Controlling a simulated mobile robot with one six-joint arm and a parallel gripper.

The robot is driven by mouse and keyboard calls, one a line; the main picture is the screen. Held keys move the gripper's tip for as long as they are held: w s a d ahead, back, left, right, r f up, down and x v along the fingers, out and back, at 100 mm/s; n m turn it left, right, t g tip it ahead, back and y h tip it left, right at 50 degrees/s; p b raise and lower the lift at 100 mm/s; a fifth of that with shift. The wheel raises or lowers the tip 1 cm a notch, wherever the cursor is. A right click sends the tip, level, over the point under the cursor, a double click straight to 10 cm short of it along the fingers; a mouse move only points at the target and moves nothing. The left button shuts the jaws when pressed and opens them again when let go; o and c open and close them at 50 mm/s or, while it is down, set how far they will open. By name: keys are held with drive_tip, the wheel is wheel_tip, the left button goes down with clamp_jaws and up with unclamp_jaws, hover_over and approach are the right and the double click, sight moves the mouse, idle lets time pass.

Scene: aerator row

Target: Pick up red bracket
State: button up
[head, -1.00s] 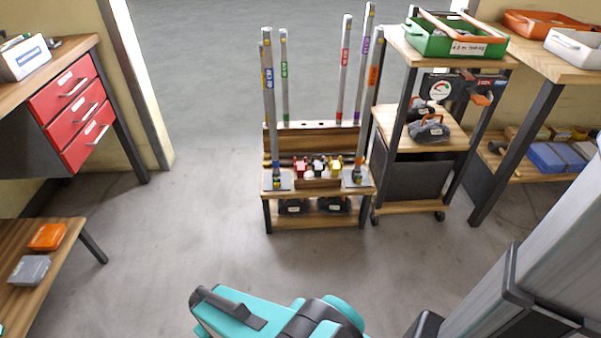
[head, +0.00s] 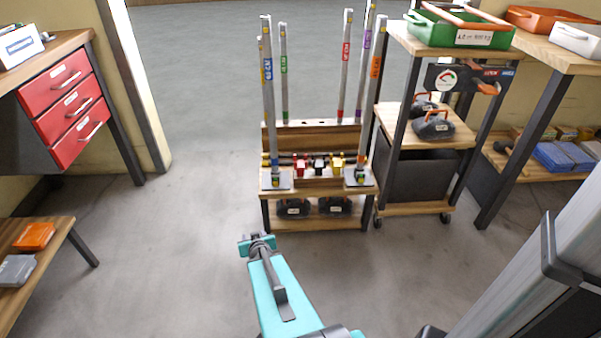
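A small red bracket (head: 301,164) sits low at the middle of the wooden rack (head: 318,186), between its upright poles. A dark piece (head: 319,166) and a gold piece (head: 337,161) are beside it on its right. My gripper (head: 257,239) is at the far end of my teal arm, in front of the rack's lower left and apart from the bracket. Its fingers are too small and too hidden by the wrist to tell open from shut. I see nothing held.
Several tall labelled poles (head: 283,80) stand up around the rack. Dark weights (head: 333,206) lie on its lower shelf. A wheeled cart (head: 413,209) stands close on the right. Red drawers (head: 67,108) are at the left. The floor between is clear.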

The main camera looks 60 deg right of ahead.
drive_tip(key=s+d+r+m+t+h+b, duration=0.1)
drive_tip(key=s+d+r+h, duration=0.15)
drive_tip(key=d, duration=0.25)
drive_tip(key=s+d+r+h+b, duration=0.1)
drive_tip(key=d+r, duration=0.2)
drive_tip(key=d, duration=0.2)
drive_tip(key=m+t+h+b, duration=0.1)
drive_tip(key=m+h+b, duration=0.1)
drive_tip(key=h, duration=0.2)
approach(300, 174)
drive_tip(key=v, duration=0.2)
drive_tip(key=shift+s, duration=0.15)
drive_tip(key=shift+d, duration=0.1)
drive_tip(key=b+x, duration=0.1)
drive_tip(key=x, duration=0.6)
drive_tip(key=shift+d+b, duration=0.1)
drive_tip(key=shift+b, duration=0.3)
drive_tip(key=shift+w+d, duration=0.5)
drive_tip(key=shift+w, duration=0.05)
drive_tip(key=shift+d, duration=0.1)
